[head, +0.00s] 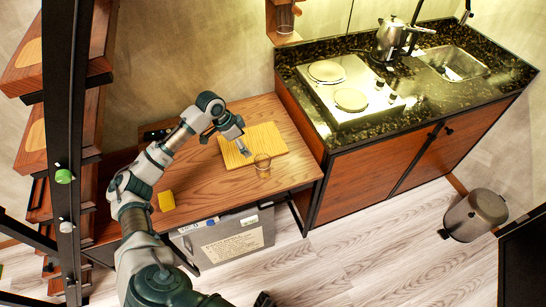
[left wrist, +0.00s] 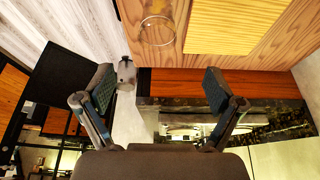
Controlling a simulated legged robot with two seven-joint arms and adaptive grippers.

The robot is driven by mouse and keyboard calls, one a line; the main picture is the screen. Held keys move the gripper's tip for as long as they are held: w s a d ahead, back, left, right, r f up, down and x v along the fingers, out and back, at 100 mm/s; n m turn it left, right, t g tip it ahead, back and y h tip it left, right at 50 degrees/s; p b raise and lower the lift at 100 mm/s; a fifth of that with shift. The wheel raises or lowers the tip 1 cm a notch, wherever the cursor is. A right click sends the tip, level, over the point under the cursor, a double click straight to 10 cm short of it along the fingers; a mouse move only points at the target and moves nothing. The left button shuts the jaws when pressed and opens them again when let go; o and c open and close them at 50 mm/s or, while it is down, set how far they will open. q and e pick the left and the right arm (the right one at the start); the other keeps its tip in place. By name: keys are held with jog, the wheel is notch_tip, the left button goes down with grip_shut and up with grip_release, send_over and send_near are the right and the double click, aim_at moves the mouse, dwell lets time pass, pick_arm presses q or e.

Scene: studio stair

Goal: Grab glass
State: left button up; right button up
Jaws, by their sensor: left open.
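A clear glass (head: 262,161) stands on the wooden table near the front right corner of a yellow cutting board. It also shows in the left wrist view (left wrist: 157,30), at the top centre, as a faint round outline on the wood. My left gripper (head: 244,148) is above the cutting board, just to the left of the glass. In the left wrist view my left gripper (left wrist: 160,85) is open, its two fingers wide apart with nothing between them. The glass lies beyond the fingertips, apart from them. My right gripper cannot be made out.
The cutting board (head: 272,137) lies on the wooden table (head: 202,183), with a yellow block (head: 166,201) at its left. A grey box (head: 230,238) stands below. The counter (head: 395,118) at right holds a hotplate (head: 350,92) and kettle (head: 390,36). A bin (head: 474,214) stands on the floor.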

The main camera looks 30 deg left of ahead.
pick_arm(q)
jog(key=b, duration=0.2)
send_over(262, 164)
jog(key=s+d, duration=0.1)
jog(key=s, duration=0.2)
notch_tip(262, 164, down, 9)
jog(key=shift+d, duration=0.1)
jog(key=shift+f, duration=0.45)
jog(key=f, duration=0.3)
jog(key=w+f, duration=0.1)
jog(key=f, duration=0.1)
jog(key=shift+w+a, duration=0.1)
jog(key=shift+a, duration=0.2)
jog(key=shift+d+f, duration=0.1)
jog(key=shift+d, duration=0.1)
jog(key=shift+d+r, duration=0.25)
jog(key=shift+d, duration=0.4)
jog(key=shift+c, duration=0.9)
jog(key=c, duration=0.8)
jog(key=shift+a, duration=0.25)
jog(key=c, duration=0.4)
jog(key=shift+a+f, duration=0.2)
jog(key=shift+a, duration=0.15)
jog(key=shift+c, duration=0.2)
jog(key=shift+d+r, duration=0.1)
pick_arm(e)
jog(key=w+a+r, duration=0.1)
jog(key=w+r, duration=0.2)
jog(key=r, duration=0.3)
